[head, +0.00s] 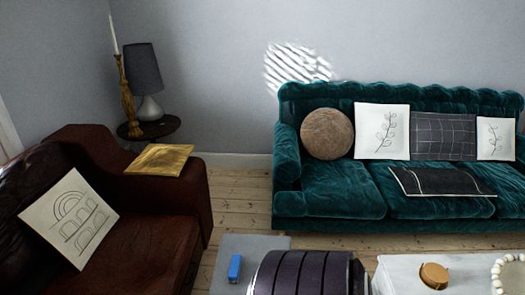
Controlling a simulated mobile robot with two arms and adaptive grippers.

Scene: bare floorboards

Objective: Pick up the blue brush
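The blue brush (235,268) is a small bright blue block-like shape near the bottom edge, left of centre. It lies on a flat grey surface (262,242), close to its left edge. Nothing touches the brush. Its fine detail is too small to tell. Neither of my grippers is in view.
A dark ribbed rounded shape, unclear what, stands right of the brush. A pale table (395,275) holds a round wooden box (434,276) and white beads (507,272). A brown leather sofa (150,255) is left, a teal sofa (335,198) behind. Floorboards (238,205) lie bare between.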

